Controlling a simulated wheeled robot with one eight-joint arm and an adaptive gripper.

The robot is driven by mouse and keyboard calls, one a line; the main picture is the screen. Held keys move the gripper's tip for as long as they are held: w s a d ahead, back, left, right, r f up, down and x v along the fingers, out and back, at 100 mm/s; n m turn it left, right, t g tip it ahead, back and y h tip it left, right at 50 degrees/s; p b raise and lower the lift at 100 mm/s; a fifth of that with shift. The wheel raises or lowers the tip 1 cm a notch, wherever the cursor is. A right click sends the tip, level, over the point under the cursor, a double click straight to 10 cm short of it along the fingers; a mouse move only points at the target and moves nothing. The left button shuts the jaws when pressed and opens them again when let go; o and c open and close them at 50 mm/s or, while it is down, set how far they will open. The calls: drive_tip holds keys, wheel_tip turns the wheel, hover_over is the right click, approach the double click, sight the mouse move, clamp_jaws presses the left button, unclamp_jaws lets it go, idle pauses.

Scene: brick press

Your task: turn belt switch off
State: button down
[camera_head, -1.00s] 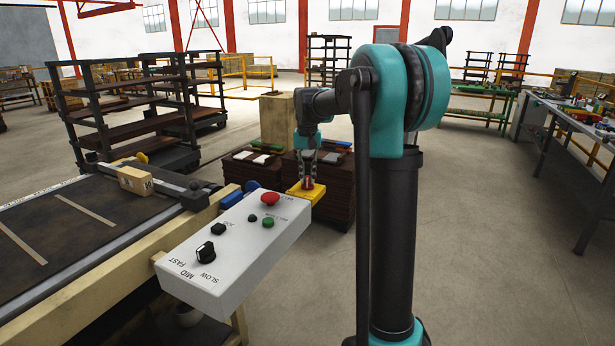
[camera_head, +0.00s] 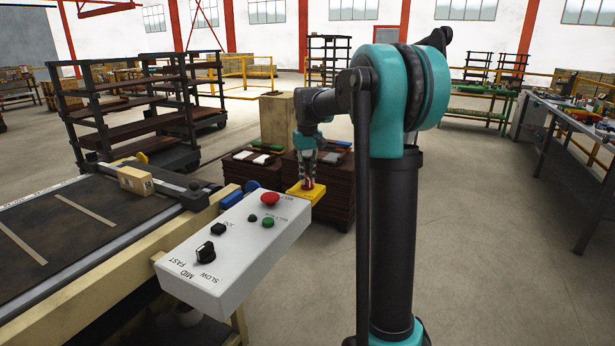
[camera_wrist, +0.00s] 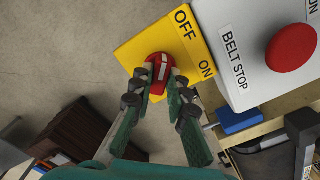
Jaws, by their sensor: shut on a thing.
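The belt switch is a red knob (camera_wrist: 157,75) with a white stripe, on a yellow plate (camera_wrist: 152,42) marked OFF and ON. In the wrist view the stripe runs nearly up and down; I cannot tell which label it points to. The yellow plate (camera_head: 313,196) also shows in the head view, at the far end of the control box (camera_head: 237,255). My gripper (camera_wrist: 160,84) is shut on the red knob, one finger on each side, partly hiding it. In the head view my gripper (camera_head: 308,180) reaches down onto it from above.
A red belt stop button (camera_wrist: 291,48) sits beside the yellow plate. The box also carries a green button (camera_head: 268,223) and a black speed knob (camera_head: 206,252). A conveyor (camera_head: 75,225) bearing a brick (camera_head: 135,180) lies left. Dark stacks (camera_head: 335,190) stand behind my gripper.

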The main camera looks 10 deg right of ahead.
sight(308, 178)
drive_tip(key=c, duration=1.5)
unclamp_jaws()
drive_tip(key=shift+r, duration=0.1)
wheel_tip(308, 178, up, 12)
drive_tip(key=shift+f, duration=0.1)
